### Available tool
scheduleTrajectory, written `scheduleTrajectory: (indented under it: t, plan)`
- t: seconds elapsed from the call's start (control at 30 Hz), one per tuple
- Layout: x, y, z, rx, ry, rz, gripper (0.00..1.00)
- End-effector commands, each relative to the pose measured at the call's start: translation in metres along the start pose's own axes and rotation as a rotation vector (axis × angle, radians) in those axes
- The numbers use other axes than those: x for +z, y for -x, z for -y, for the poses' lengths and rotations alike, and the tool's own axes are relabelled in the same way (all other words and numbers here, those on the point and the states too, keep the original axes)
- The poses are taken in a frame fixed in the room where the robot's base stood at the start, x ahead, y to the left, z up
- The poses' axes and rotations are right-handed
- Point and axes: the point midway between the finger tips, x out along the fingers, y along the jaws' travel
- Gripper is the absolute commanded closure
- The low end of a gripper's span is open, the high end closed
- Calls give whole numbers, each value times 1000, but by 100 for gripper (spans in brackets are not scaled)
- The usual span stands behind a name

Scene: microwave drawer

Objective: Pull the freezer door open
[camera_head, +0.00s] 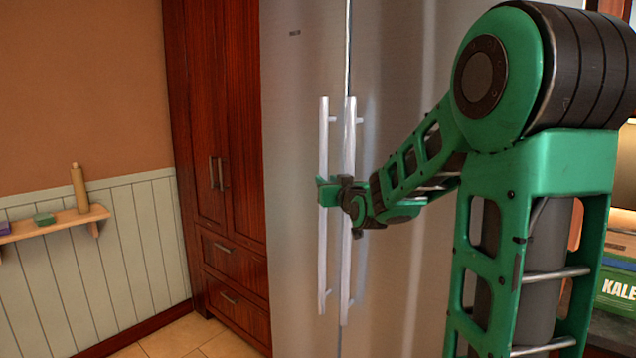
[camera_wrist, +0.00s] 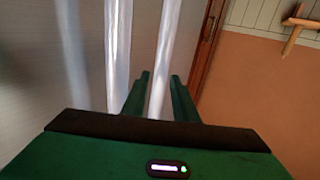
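The steel fridge-freezer has two tall doors side by side, each with a vertical pale bar handle. The left door (camera_head: 295,90) looks shut, flush with the right door (camera_head: 400,60). My gripper (camera_head: 324,190) is at the left handle (camera_head: 323,250), about mid-height. In the wrist view, which is upside down, my gripper's two fingers (camera_wrist: 160,92) stand on either side of that handle (camera_wrist: 165,50), with a slim gap showing. The fingers look open around the bar. The right handle (camera_head: 347,255) runs close beside, outside the fingers; it also shows in the wrist view (camera_wrist: 118,50).
A dark wooden cabinet (camera_head: 225,130) stands directly left of the fridge. A wall shelf (camera_head: 55,226) with a bottle (camera_head: 79,188) is farther left. Tiled floor (camera_head: 190,338) shows clear at the lower left. A crate marked KALE (camera_head: 617,290) is at the right edge.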

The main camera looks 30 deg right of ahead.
Motion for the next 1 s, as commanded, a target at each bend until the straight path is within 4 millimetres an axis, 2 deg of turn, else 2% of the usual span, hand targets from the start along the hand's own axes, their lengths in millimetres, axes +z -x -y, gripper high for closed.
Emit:
scheduleTrajectory:
  t: [0.1,0.3,0.67,0.8,0.87,0.9,1.0]
  plan:
    - [1,-18,1,-1,0,1,74]
    - [0,-36,1,-1,0,0,74]
    - [0,-40,2,-2,-1,0,74]
    - [0,-40,2,-2,-1,0,100]
    - [0,-40,2,-2,-1,0,100]
    - [-1,-36,19,-11,0,-1,100]
    - [0,-39,5,-1,-1,0,100]
